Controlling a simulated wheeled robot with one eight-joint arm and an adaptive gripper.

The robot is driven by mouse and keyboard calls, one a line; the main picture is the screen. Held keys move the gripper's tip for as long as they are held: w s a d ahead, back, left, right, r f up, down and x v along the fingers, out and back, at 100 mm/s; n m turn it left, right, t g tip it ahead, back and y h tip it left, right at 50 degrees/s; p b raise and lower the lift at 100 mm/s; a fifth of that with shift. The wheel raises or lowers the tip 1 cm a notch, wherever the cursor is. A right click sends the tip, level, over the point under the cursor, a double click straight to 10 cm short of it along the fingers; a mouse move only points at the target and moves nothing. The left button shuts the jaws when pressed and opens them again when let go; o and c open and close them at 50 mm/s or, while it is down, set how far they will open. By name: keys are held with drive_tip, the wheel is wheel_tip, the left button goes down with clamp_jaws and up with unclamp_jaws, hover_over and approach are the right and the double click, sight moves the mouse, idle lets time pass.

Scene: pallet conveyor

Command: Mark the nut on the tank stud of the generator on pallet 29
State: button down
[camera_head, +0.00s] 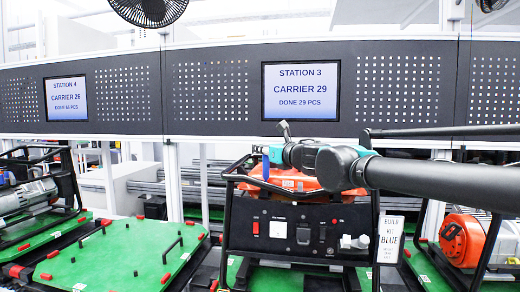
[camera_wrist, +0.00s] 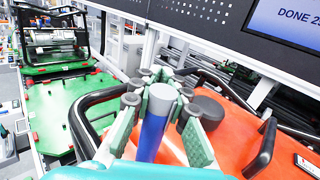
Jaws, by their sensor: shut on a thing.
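The generator (camera_head: 285,235) stands on the pallet below the screen (camera_head: 301,90) reading "STATION 3, CARRIER 29". It has a black tube frame, a dark control panel and an orange-red tank (camera_head: 283,177). My gripper (camera_wrist: 160,88) is shut on a blue marker (camera_wrist: 153,138) with a grey end, held between the green-padded fingers. In the wrist view it is over the tank (camera_wrist: 235,135), beside a black round cap (camera_wrist: 208,108). In the head view the marker (camera_head: 265,166) shows as a small blue piece at the tank's left. I cannot make out the stud or nut.
The frame's black tubes (camera_wrist: 85,125) run close to my gripper on both sides. A green pallet (camera_head: 125,255) without a generator lies left; another orange generator (camera_head: 465,238) stands right.

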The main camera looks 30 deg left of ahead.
wheel_tip(320, 180, up, 5)
idle(0.9)
